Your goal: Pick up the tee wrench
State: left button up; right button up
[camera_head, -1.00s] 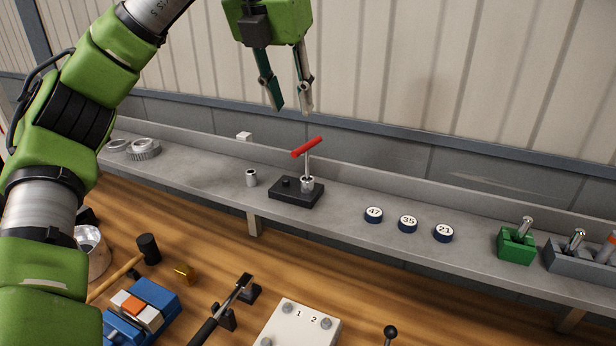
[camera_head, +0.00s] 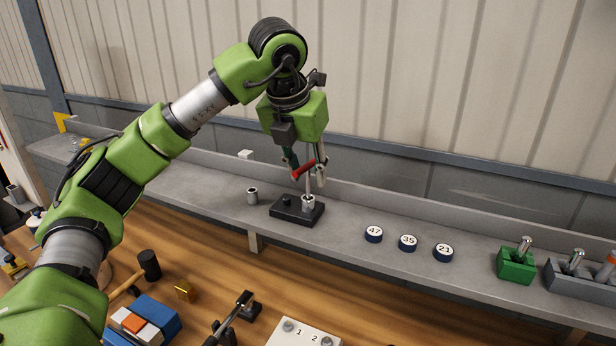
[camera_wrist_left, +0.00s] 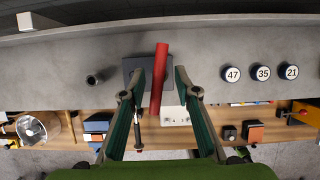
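The tee wrench has a red crossbar handle (camera_head: 303,169) on a thin metal shaft. It stands upright with its foot in a metal socket on a black block (camera_head: 298,211) on the grey shelf. My left gripper (camera_head: 305,180) points down at the handle, its fingers on either side of it. In the left wrist view the red handle (camera_wrist_left: 159,78) lies between the two open fingertips (camera_wrist_left: 153,90), with gaps on both sides. The handle runs roughly along the fingers there. My right gripper is not in view.
A small metal socket (camera_head: 252,195) stands left of the block. Round numbered caps (camera_head: 408,242) and a green holder (camera_head: 516,262) stand on the shelf (camera_head: 345,220) to the right. A low wall lip runs behind. The wooden bench below holds a hammer (camera_head: 148,265) and other tools.

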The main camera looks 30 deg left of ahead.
pick_arm(q)
jog(key=shift+x, duration=0.9)
jog(key=shift+r, duration=0.1)
grip_shut()
jog(key=shift+r, duration=0.6)
jog(key=s+a+r+b, duration=0.1)
jog(key=s+a+r, duration=0.6)
jog(key=a+r, duration=0.4)
jog(key=shift+s+a+r+b, duration=0.25)
jog(key=shift+a+r+b, duration=0.15)
jog(key=shift+a, duration=0.05)
